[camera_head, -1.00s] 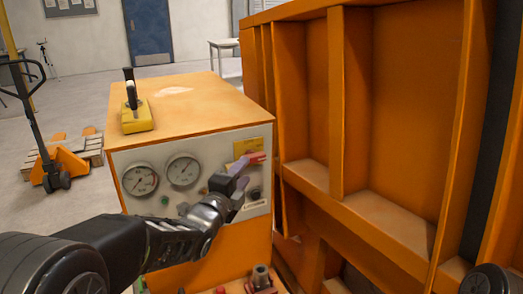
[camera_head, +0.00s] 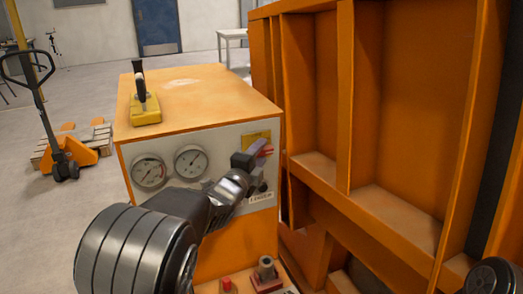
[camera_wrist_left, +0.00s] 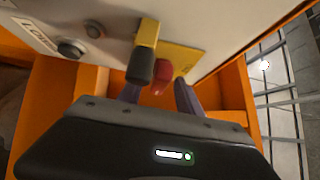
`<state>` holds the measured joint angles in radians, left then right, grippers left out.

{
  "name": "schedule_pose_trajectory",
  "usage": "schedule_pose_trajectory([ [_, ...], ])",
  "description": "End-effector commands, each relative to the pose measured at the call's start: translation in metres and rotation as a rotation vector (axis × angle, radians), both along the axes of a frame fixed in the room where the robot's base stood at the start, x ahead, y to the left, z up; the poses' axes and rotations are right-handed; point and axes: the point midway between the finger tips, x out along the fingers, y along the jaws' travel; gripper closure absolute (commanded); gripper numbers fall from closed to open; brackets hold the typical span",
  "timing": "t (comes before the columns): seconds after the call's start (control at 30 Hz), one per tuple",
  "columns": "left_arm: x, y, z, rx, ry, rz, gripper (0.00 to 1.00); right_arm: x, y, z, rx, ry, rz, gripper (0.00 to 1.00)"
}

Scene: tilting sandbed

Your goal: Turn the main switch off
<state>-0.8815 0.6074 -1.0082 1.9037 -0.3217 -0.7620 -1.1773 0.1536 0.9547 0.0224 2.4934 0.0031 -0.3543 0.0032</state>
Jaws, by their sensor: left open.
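The main switch shows a red handle (camera_head: 267,150) on a yellow plate (camera_head: 257,138), at the upper right of the grey panel on the orange cabinet. My left gripper (camera_head: 250,158) is open right at the switch and hides part of it. In the left wrist view the red handle (camera_wrist_left: 160,76) appears between the spread fingers (camera_wrist_left: 160,94). The yellow plate (camera_wrist_left: 188,60) is behind it, and a yellow piece with a dark end (camera_wrist_left: 145,52) stands beside it. Contact between fingers and handle cannot be told. My right gripper is out of view.
Two round gauges (camera_head: 149,172) sit left on the panel. A yellow box with a black lever (camera_head: 146,108) stands on the cabinet top. A tall orange ribbed structure (camera_head: 400,120) closes off the right side. A pallet truck (camera_head: 66,150) is far left.

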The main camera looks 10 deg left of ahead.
Motion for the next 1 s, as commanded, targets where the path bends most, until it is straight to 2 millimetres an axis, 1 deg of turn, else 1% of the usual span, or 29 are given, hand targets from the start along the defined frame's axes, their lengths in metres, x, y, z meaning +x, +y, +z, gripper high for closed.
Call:
schedule_pose_trajectory([
  [0.03, 0.0056, -0.0005, 0.0008, 0.003, 0.0, 0.001, 0.58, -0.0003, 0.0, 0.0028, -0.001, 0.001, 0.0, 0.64],
  [0.13, 0.0115, -0.0021, 0.0002, 0.0, 0.001, 0.0, 0.58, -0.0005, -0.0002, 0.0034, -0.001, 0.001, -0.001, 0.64],
  [0.4, 0.0128, -0.0027, -0.0007, -0.001, 0.001, 0.0, 0.58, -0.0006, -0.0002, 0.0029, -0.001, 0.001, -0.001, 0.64],
  [0.47, 0.0127, -0.0027, -0.0006, -0.001, 0.001, 0.0, 0.62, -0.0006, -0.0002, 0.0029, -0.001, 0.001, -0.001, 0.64],
  [0.9, 0.0126, -0.0027, -0.0006, -0.001, 0.001, 0.0, 0.98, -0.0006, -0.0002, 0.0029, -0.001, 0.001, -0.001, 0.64],
  [0.93, 0.0126, -0.0027, -0.0006, -0.001, 0.001, 0.0, 1.0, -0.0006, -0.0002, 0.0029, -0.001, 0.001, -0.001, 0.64],
  [1.0, 0.0125, -0.0026, -0.0005, -0.001, 0.001, 0.0, 1.0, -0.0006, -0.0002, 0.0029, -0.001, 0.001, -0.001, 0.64],
])
